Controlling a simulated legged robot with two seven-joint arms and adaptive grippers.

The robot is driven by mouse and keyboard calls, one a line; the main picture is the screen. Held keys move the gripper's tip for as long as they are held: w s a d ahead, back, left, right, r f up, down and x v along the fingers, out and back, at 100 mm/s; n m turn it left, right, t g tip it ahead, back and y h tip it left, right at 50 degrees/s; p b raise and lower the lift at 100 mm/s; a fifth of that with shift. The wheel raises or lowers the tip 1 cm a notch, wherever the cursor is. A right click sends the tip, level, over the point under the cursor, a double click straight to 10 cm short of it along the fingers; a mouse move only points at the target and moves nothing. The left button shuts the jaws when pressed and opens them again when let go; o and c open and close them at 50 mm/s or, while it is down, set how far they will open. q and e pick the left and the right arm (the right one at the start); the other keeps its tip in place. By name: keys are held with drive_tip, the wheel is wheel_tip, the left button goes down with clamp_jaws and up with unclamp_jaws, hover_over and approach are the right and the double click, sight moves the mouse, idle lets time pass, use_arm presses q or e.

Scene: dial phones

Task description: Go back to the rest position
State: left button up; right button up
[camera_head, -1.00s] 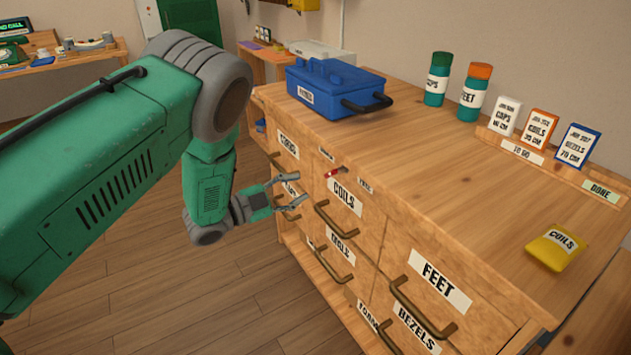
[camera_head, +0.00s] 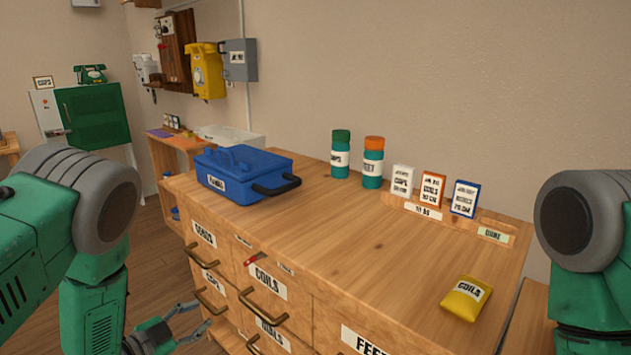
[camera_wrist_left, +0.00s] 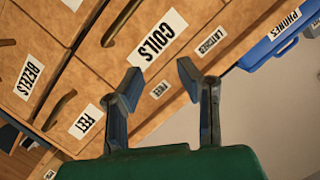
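My left gripper (camera_head: 188,325) is low in front of the wooden drawer cabinet (camera_head: 400,245), near its left drawers. In the left wrist view my left gripper (camera_wrist_left: 160,85) has its two fingers apart with nothing between them. Drawer fronts labelled COILS, FEET and BEZELS show beyond the fingers, and the drawers look closed. My right arm (camera_head: 590,240) shows at the right edge of the head view, but its gripper is out of view.
On the cabinet top stand a blue toolbox (camera_head: 240,172), a green-capped jar (camera_head: 340,155), an orange-capped jar (camera_head: 373,162), a card rack (camera_head: 455,218) with several cards, and a yellow COILS packet (camera_head: 466,299). The middle of the top is clear. Wall phones (camera_head: 206,70) hang behind.

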use_arm(q)
drive_tip(key=s+f+n+g+y+p, duration=0.1)
drive_tip(key=s+f+n+g+y, duration=0.3)
drive_tip(key=s, duration=0.5)
drive_tip(key=s+f+n+g+y+p, duration=0.1)
drive_tip(key=s+f+n+g+y, duration=0.15)
drive_tip(key=s+f+n, duration=0.4)
drive_tip(key=s+r+n+g+p, duration=0.1)
drive_tip(key=s+g, duration=0.5)
drive_tip(key=s, duration=1.3)
drive_tip(key=shift+s+d+r+y, duration=0.15)
drive_tip(key=shift+d+r+y, duration=0.1)
drive_tip(key=shift+y, duration=0.1)
drive_tip(key=shift+f+n+g, duration=0.1)
drive_tip(key=shift+n+g, duration=0.15)
